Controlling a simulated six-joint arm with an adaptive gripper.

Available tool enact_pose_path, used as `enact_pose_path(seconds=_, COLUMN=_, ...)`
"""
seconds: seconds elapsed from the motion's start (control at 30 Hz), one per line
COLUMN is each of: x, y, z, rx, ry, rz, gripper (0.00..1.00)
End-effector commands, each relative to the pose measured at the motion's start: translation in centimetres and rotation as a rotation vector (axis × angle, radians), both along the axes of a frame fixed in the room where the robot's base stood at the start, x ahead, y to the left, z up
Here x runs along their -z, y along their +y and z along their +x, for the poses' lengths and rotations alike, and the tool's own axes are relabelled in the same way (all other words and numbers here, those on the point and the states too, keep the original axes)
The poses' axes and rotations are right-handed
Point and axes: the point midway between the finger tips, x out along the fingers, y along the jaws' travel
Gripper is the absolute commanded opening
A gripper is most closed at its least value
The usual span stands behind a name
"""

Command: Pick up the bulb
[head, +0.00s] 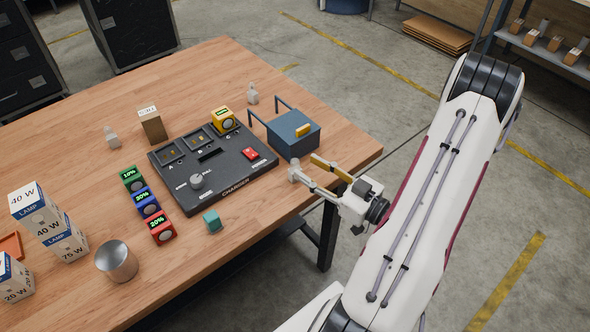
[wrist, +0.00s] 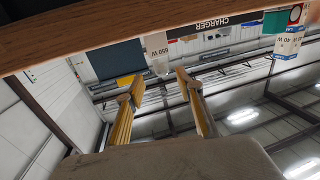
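A small whitish bulb-shaped piece (head: 295,171) is on the table near its front right edge, just off my fingertips. In the wrist view a pale bulb-like shape (wrist: 159,62) shows between and beyond the fingers. My gripper (head: 307,168) reaches in from the right, low over the table edge. Its two fingers are apart in the wrist view (wrist: 160,80), with nothing clamped between them. Whether a fingertip touches the piece cannot be told. Two similar pale pieces stand farther off, one at the left (head: 111,138) and one behind (head: 252,94).
The charger (head: 230,179) lies left of my gripper, and a blue box with handles (head: 290,138) stands close behind it. The table's (head: 330,140) right corner is bare.

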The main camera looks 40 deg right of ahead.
Motion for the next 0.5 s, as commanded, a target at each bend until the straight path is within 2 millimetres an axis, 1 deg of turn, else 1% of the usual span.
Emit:
enact_pose_path(seconds=0.27, x=0.0, y=0.2, z=0.4, rx=-0.001, ry=0.000, rz=0.000, gripper=0.37)
enact_pose_path(seconds=0.5, x=0.0, y=0.8, z=1.9, rx=-0.004, ry=-0.001, rz=0.000, gripper=0.37)
